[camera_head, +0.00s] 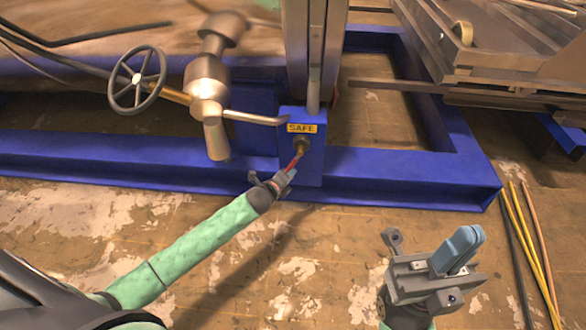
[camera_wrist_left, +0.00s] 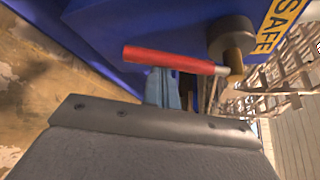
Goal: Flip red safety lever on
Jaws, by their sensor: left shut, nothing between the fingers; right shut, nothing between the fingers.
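The red safety lever (camera_head: 295,161) sticks out from a brass pivot (camera_head: 301,144) on the front of a blue box with a yellow SAFE label (camera_head: 302,128). In the head view it slants down and to the left. In the left wrist view the red lever (camera_wrist_left: 172,60) lies across the blue fingertips of my left gripper (camera_wrist_left: 163,88) and hides part of them. My left gripper (camera_head: 284,178) is shut and empty at the lever's lower end; I cannot tell if they touch. My right gripper (camera_head: 462,251) is shut and empty, well away at the lower right.
A blue floor frame (camera_head: 400,184) runs behind and beside the box. A handwheel (camera_head: 137,79) and a metal valve (camera_head: 207,85) stand to the left, with a bent rod reaching toward the box. The floor in front is clear.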

